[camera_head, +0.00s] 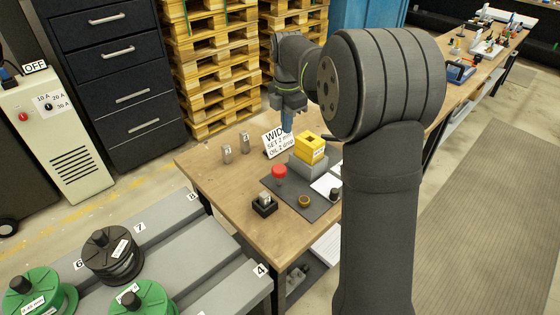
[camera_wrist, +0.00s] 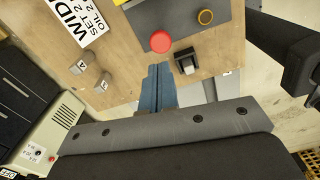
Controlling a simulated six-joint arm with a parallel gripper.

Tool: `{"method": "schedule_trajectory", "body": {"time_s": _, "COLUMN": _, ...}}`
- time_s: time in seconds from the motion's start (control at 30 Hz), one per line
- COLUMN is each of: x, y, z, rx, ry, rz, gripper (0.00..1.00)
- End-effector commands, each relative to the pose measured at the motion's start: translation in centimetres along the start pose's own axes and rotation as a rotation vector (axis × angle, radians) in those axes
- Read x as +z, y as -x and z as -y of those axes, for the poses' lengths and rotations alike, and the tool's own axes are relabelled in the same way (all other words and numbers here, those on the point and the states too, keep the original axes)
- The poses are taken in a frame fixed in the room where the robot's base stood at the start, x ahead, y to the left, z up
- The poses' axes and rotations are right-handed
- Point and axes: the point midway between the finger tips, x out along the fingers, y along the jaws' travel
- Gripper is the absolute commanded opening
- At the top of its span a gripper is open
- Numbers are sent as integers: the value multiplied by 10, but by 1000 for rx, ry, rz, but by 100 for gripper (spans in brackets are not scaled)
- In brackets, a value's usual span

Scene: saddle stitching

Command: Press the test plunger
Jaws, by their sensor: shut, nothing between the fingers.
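A round red plunger-like knob (camera_head: 279,172) stands on the dark mat by the yellow-topped grey unit. It also shows in the wrist view (camera_wrist: 160,41), just beyond my fingertips. It looks like the test plunger, but no label on it can be read. My gripper (camera_head: 287,127) has blue fingers and is above the back of the wooden table, near the white card. In the wrist view the fingers (camera_wrist: 158,68) are together and empty, apart from the red knob. Their height above the table is hard to judge.
A white lettered card (camera_head: 280,142) stands tilted beside the yellow block (camera_head: 310,147). A black block with a metal top (camera_head: 265,203) and a brass ring (camera_head: 304,201) are in front. The table's left front is clear.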

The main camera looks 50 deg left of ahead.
Motion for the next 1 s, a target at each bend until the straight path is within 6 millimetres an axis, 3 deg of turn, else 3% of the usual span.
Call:
{"method": "schedule_trajectory", "body": {"time_s": 0.2, "x": -21, "y": 10, "z": -2, "rx": -1, "ry": 130, "rz": 0, "gripper": 0}}
{"method": "schedule_trajectory", "body": {"time_s": 0.63, "x": -21, "y": 6, "z": -2, "rx": -2, "ry": 135, "rz": -1, "gripper": 0}}
{"method": "schedule_trajectory", "body": {"time_s": 0.77, "x": -21, "y": -9, "z": -1, "rx": -3, "ry": 135, "rz": -2, "gripper": 0}}
{"method": "schedule_trajectory", "body": {"time_s": 1.0, "x": -21, "y": -60, "z": -1, "rx": -5, "ry": 134, "rz": -2, "gripper": 0}}
